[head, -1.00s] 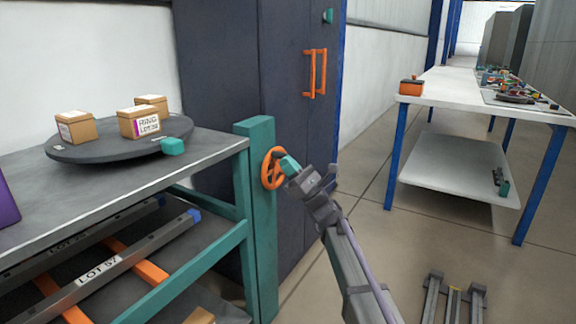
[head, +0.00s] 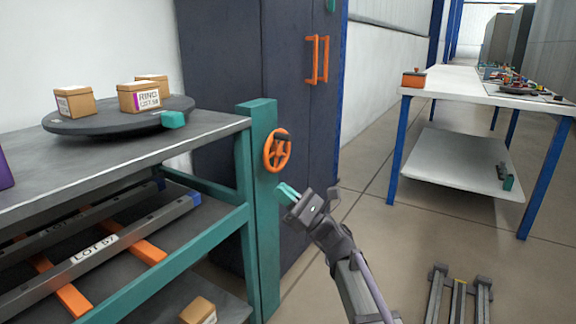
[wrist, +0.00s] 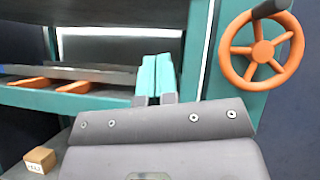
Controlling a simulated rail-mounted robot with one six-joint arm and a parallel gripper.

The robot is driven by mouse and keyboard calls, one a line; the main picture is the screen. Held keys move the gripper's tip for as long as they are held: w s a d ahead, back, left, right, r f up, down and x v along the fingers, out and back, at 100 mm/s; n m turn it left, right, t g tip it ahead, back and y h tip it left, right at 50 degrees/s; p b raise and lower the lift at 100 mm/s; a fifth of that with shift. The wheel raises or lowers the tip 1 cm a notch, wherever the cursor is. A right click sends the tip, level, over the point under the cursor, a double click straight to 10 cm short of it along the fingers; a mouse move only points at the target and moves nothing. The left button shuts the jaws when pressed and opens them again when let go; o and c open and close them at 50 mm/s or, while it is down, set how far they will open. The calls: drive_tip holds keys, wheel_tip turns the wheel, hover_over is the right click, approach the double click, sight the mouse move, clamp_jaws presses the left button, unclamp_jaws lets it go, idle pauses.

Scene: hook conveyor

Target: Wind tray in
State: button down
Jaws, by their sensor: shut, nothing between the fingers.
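The orange handwheel (head: 278,151) is on the teal post at the right end of the workbench. It also shows at the upper right of the wrist view (wrist: 263,51), with a dark knob at its top. My gripper (head: 287,194) is below and slightly right of the wheel, apart from it. In the wrist view its teal fingers (wrist: 155,76) are together with nothing between them. Under the bench top, grey bars, one labelled LOT 57 (head: 135,233), lie across orange supports (head: 72,300). I cannot tell which part is the tray.
Cartons (head: 140,97) stand on a dark round turntable (head: 62,125) on the bench. A dark cabinet (head: 222,60) with orange handles stands behind the post. A white table (head: 450,86) is at the right. A small carton (head: 198,311) sits low under the bench.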

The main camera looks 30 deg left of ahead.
drive_tip(key=s+a+f+n+h+p, duration=0.1)
drive_tip(key=s+a+f+n+h, duration=0.1)
drive_tip(key=s+f+n+h, duration=0.1)
drive_tip(key=s+a+f+n+h+p, duration=0.2)
drive_tip(key=s+a+f+n+h, duration=0.1)
drive_tip(key=h, duration=0.1)
drive_tip(key=s+a+f+n+g+h+p, duration=0.1)
drive_tip(key=s+a+f+n+h+p, duration=0.1)
drive_tip(key=s+a+f+n+h, duration=0.1)
drive_tip(key=shift+s+a+n+h, duration=0.25)
drive_tip(key=shift+n+h, duration=0.35)
drive_tip(key=shift+h, duration=0.1)
drive_tip(key=n+t+h+p, duration=1.25)
drive_tip(key=n+t, duration=0.85)
drive_tip(key=t, duration=0.3)
approach(283, 138)
drive_tip(key=shift+h, duration=0.25)
drive_tip(key=w, duration=0.7)
drive_tip(key=shift+w+a+r, duration=0.1)
drive_tip(key=shift+w+a, duration=0.15)
drive_tip(key=shift+a, duration=0.05)
